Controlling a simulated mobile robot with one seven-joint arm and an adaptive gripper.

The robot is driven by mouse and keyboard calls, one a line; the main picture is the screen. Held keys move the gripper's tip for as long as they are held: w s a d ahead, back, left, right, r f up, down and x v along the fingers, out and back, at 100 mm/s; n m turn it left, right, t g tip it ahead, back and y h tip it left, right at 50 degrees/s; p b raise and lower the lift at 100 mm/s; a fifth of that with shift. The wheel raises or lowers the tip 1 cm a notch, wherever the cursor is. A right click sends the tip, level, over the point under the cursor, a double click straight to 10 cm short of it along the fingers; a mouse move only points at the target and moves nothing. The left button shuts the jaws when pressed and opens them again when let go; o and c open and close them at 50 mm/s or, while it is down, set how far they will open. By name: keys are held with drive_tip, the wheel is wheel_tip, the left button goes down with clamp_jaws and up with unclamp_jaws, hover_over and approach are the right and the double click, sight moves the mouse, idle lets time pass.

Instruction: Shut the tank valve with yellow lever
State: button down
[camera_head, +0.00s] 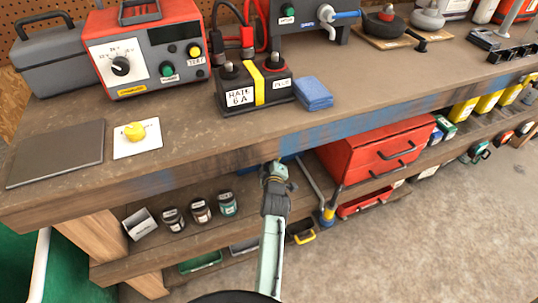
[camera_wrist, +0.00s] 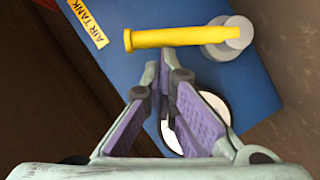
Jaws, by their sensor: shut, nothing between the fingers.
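In the wrist view, the yellow lever (camera_wrist: 165,38) lies roughly level across the picture. Its right end joins a round grey hub (camera_wrist: 238,30) on a blue panel (camera_wrist: 258,95), and its left end has a small collar. A yellow label reading AIR TANK (camera_wrist: 88,20) is on the panel. My gripper (camera_wrist: 160,72) is shut and empty, its fingertips just below the lever in the picture; I cannot tell whether they touch it. In the head view my gripper (camera_head: 275,170) is at the workbench's front edge, and the yellow lever cannot be made out there.
A white round face (camera_wrist: 212,108) is partly hidden behind my fingers. The workbench top (camera_head: 200,125) overhangs my gripper. A red toolbox (camera_head: 362,155) stands right of it, and several small jars (camera_head: 200,211) stand on the shelf to the left.

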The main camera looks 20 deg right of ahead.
drive_tip(key=d+f+m+y+b, duration=0.1)
drive_tip(key=d+m, duration=0.1)
drive_tip(key=d+f+m+g+y+b, duration=0.1)
drive_tip(key=d+m+y+b, duration=0.1)
drive_tip(key=d+f+m+y+b, duration=0.1)
drive_tip(key=d+m, duration=0.1)
drive_tip(key=shift+w+y, duration=0.1)
drive_tip(key=shift+y, duration=0.2)
drive_tip(key=shift+d+f+m+y+b, duration=0.4)
drive_tip(key=shift+f+m+y+b, duration=0.25)
drive_tip(key=shift+m, duration=0.25)
drive_tip(key=shift+r, duration=0.1)
